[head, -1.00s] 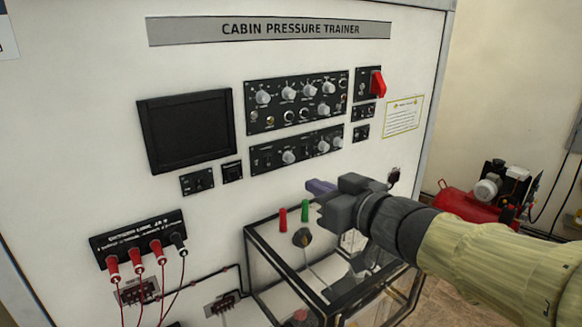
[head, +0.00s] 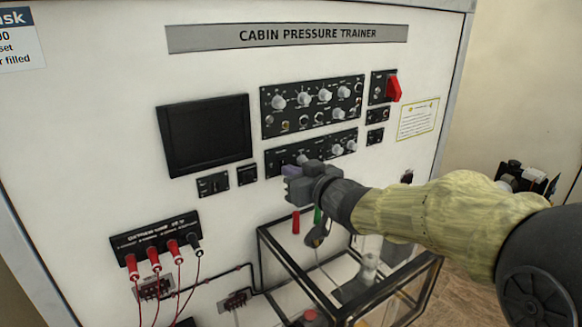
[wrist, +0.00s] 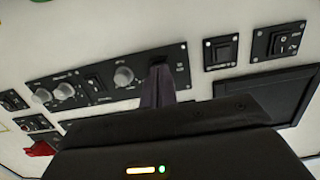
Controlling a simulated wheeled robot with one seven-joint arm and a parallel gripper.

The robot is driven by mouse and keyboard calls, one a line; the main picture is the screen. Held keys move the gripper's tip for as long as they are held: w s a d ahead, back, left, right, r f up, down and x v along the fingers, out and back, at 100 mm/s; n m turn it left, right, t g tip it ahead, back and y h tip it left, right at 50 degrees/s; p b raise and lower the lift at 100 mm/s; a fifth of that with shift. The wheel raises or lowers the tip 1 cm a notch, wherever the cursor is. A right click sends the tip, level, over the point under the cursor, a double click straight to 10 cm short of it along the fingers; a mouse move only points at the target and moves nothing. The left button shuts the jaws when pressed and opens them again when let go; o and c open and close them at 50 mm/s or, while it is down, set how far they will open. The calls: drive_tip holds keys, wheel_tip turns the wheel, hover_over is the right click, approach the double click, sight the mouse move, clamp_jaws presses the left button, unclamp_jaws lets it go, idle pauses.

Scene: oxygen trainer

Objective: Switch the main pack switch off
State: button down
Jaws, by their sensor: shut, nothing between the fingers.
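My gripper (head: 290,171) is shut and empty, its fingertips pointing at the left part of the lower control panel (head: 337,146). In the wrist view its dark fingers (wrist: 158,84) overlap the end of that panel and hide what lies behind them. A grey knob (wrist: 123,76) and a black rocker switch (wrist: 92,85) show beside the fingers on the same panel. The labels are too small to read, so I cannot tell which control is the main pack switch. I cannot tell whether the fingertips touch the panel.
Two small switch panels (wrist: 221,52) (wrist: 277,42) sit beside the dark screen (head: 205,134). A red-handled control (head: 394,88) is at upper right. A black-framed clear case (head: 262,250) stands below my arm. Red leads (head: 155,265) hang at lower left.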

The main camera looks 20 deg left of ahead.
drive_tip(key=shift+w+a, duration=0.2)
drive_tip(key=shift+a, duration=0.05)
drive_tip(key=shift+f+b, duration=0.2)
drive_tip(key=shift+b, duration=0.15)
